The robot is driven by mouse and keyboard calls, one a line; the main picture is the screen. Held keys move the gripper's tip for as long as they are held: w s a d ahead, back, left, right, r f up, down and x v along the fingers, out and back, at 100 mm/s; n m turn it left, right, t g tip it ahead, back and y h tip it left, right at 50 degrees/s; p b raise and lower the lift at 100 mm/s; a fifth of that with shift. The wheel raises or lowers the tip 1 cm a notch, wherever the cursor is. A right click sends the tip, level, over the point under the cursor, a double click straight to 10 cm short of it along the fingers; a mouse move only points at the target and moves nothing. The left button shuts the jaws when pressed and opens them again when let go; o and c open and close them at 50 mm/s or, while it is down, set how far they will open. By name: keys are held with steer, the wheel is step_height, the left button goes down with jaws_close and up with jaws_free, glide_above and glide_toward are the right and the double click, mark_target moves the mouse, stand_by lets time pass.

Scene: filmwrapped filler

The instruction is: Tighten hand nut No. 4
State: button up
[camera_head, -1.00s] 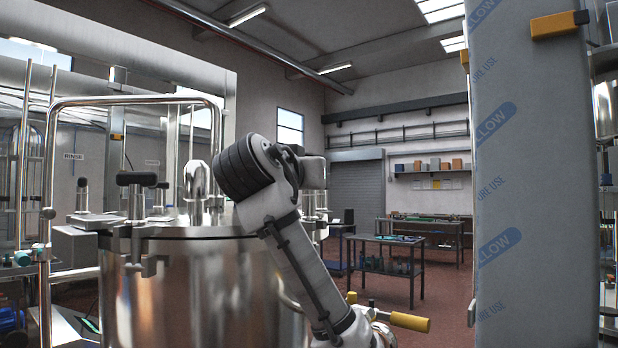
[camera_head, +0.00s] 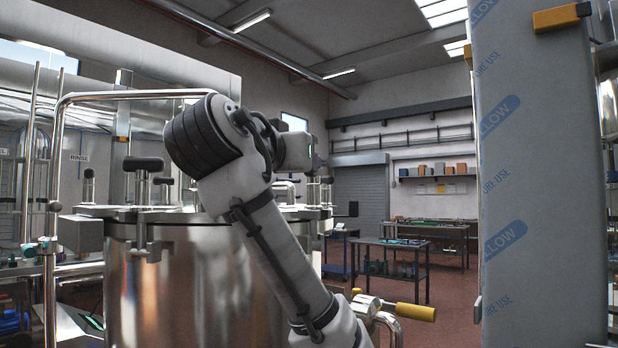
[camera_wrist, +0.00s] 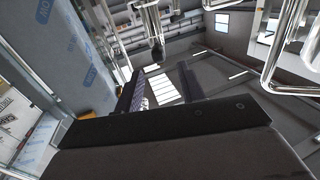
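A steel tank (camera_head: 185,290) with a flat lid stands at the left in the head view. Black T-shaped hand nuts sit around its rim: a near one (camera_head: 143,164), one at the far left (camera_head: 88,180), and others at the right (camera_head: 326,182) beside my arm. I can read no numbers, so I cannot tell which is No. 4.
A grey column with blue-printed film (camera_head: 530,190) stands close at the right. A bent steel rail (camera_head: 57,200) rises at the left of the tank. A yellow-handled lever (camera_head: 410,310) is at the lower middle. Work tables (camera_head: 390,243) stand farther back, with open floor around them.

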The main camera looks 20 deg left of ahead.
steer(key=s+b, duration=0.1)
steer(key=s, duration=0.1)
steer(key=s+b, duration=0.3)
steer(key=shift+s+a+b, duration=0.25)
steer(key=shift+s+b, duration=0.05)
steer(key=shift+s, duration=0.1)
stand_by(0.3)
